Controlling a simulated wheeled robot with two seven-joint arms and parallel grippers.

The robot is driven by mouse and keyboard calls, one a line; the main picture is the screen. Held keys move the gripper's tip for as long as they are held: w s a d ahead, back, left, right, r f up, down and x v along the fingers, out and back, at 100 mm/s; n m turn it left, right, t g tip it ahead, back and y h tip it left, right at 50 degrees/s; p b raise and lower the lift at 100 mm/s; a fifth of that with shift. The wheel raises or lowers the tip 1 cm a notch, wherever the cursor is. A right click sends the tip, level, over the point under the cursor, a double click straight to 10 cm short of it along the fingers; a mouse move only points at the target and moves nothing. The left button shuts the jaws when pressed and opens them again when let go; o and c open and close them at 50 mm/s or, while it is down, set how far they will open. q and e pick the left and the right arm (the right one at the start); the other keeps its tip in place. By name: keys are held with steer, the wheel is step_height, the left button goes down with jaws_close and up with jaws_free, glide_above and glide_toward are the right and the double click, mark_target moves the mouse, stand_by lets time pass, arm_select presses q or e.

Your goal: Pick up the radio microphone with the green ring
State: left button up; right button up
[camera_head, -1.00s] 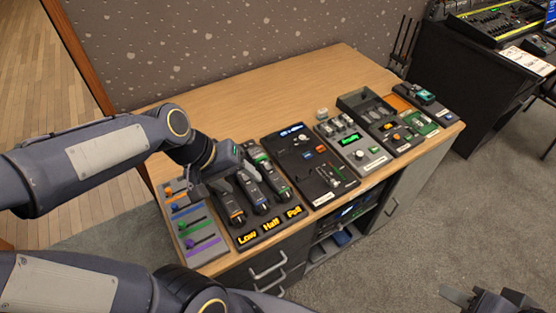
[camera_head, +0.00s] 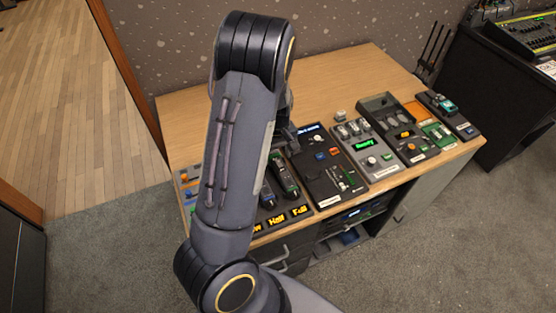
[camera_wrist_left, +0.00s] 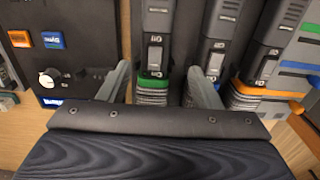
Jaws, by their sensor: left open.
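The radio microphone with the green ring (camera_wrist_left: 155,50) lies on the dark charging panel, in the left half of the left wrist view. In the head view it is the rightmost microphone (camera_head: 286,176), just right of my arm. A blue-ringed microphone (camera_wrist_left: 224,28) lies beside it, and an orange-ringed one (camera_wrist_left: 275,45) lies further right. My left gripper (camera_wrist_left: 168,72) is open and empty. The gap in height is unclear. In the head view my arm hides most of this gripper.
A black console (camera_head: 325,178) stands close to the right of the microphones. A grey unit with a green display (camera_head: 364,146) and more panels follow along the wooden table (camera_head: 200,112). The back of the table is clear. Lit labels (camera_head: 299,210) sit at the panel's front.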

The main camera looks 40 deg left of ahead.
mark_target(280, 163)
arm_select(q)
steer(key=f, duration=0.3)
steer(key=d+f, duration=0.1)
steer(key=f, duration=0.1)
steer(key=shift+w+f+p, duration=0.1)
steer(key=shift+f+p, duration=0.15)
steer(key=shift+p, duration=0.1)
steer(key=shift+r, duration=0.1)
jaws_close()
